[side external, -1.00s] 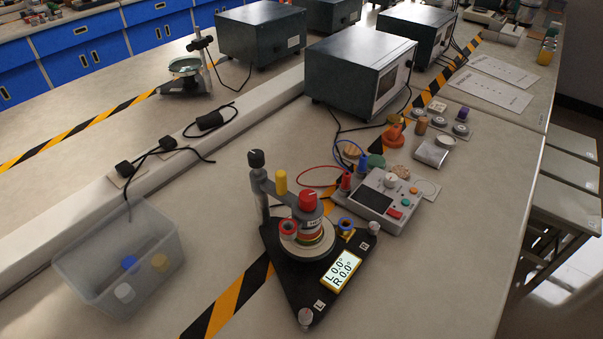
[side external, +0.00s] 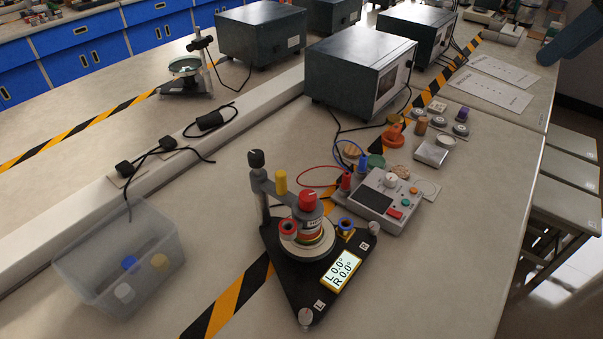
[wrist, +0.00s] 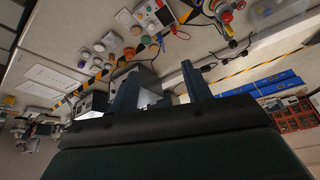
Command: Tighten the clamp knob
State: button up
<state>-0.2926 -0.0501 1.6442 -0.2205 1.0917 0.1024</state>
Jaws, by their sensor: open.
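The apparatus has a black triangular base (side external: 290,268) in the side view. On it stand a post with a black knob (side external: 256,159), a yellow knob (side external: 281,182) and a red knob (side external: 308,201) atop a grey labelled cylinder. I cannot tell which knob is the clamp knob. A display (side external: 341,269) on the base reads L 0.0°, R 0.0°. The red knob also shows at the top of the wrist view (wrist: 226,16). My gripper (wrist: 160,88) is open and empty in the wrist view, away from the apparatus; its fingers are out of the side view.
A grey control box (side external: 385,203) with red and blue leads stands right of the apparatus. A clear bin (side external: 85,262) with several small caps is at left. A large dark instrument box (side external: 340,75) stands behind. Bench surface in front right is clear.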

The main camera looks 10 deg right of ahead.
jog(key=w+a+n, duration=0.2)
jog(key=w+a, duration=0.4)
jog(key=a, duration=0.3)
jog(key=n+g+y, duration=0.1)
jog(key=n+g, duration=0.1)
jog(key=n, duration=0.3)
send_over(256, 154)
jog(key=s+d, duration=0.3)
jog(key=d, duration=0.2)
notch_tip(256, 154, down, 11)
jog(key=shift+s+r, duration=0.15)
jog(key=shift+r, duration=0.05)
jog(key=shift+a+f, duration=0.15)
jog(key=x, duration=1.3)
jog(key=shift+a+f, duration=0.1)
jog(key=shift+f, duration=0.05)
jog(key=shift+c, duration=0.2)
jog(key=c, duration=1)
